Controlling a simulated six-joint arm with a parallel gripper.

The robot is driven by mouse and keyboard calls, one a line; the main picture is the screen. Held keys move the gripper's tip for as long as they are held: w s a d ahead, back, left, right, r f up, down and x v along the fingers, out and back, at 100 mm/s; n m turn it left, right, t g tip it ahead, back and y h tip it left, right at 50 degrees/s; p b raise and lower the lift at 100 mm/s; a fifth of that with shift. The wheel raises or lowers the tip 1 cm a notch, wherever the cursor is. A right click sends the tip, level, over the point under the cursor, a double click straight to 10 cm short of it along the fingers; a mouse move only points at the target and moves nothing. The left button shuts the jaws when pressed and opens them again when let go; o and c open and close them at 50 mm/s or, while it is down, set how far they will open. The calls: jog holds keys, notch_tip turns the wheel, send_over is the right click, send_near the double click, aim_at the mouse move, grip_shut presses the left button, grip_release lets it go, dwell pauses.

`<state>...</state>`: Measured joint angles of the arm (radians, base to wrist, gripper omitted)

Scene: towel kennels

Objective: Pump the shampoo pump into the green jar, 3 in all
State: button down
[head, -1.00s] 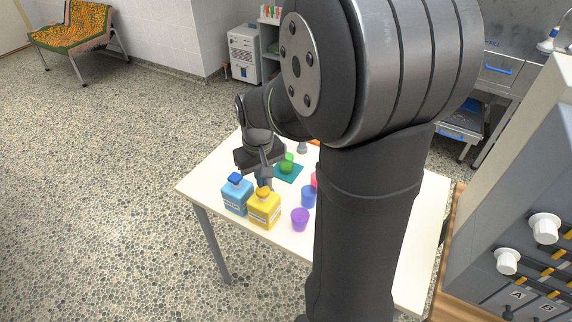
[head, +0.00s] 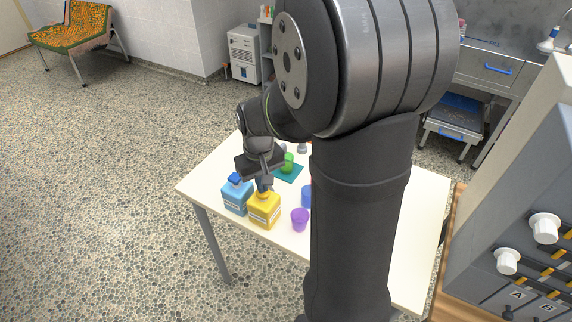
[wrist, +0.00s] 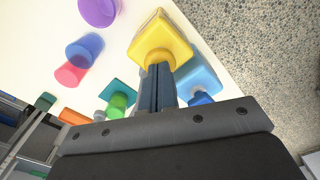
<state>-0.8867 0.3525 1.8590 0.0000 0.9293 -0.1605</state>
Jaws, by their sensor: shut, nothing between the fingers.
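A yellow pump bottle (head: 264,210) stands on the table beside a blue pump bottle (head: 237,197). I cannot tell from the labels which one is the shampoo. The green jar (head: 287,161) stands on a teal mat (head: 290,172) behind them; it also shows in the wrist view (wrist: 117,105). My gripper (head: 265,188) is shut and empty, pointing down with its fingertips right over the top of the yellow bottle. In the wrist view the shut fingers (wrist: 157,70) overlap the yellow bottle (wrist: 158,42) and hide its pump head; I cannot tell whether they touch it.
A purple cup (head: 300,219) and a blue cup (head: 306,197) stand right of the yellow bottle. A pink cup (wrist: 70,73) shows in the wrist view, with an orange item (wrist: 75,117) farther off. The table's front left corner (head: 187,188) is bare.

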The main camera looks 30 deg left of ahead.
jog(key=shift+f, duration=0.35)
jog(key=shift+r, duration=1.5)
jog(key=shift+f, duration=0.1)
jog(key=shift+f, duration=1.35)
jog(key=shift+r, duration=1.45)
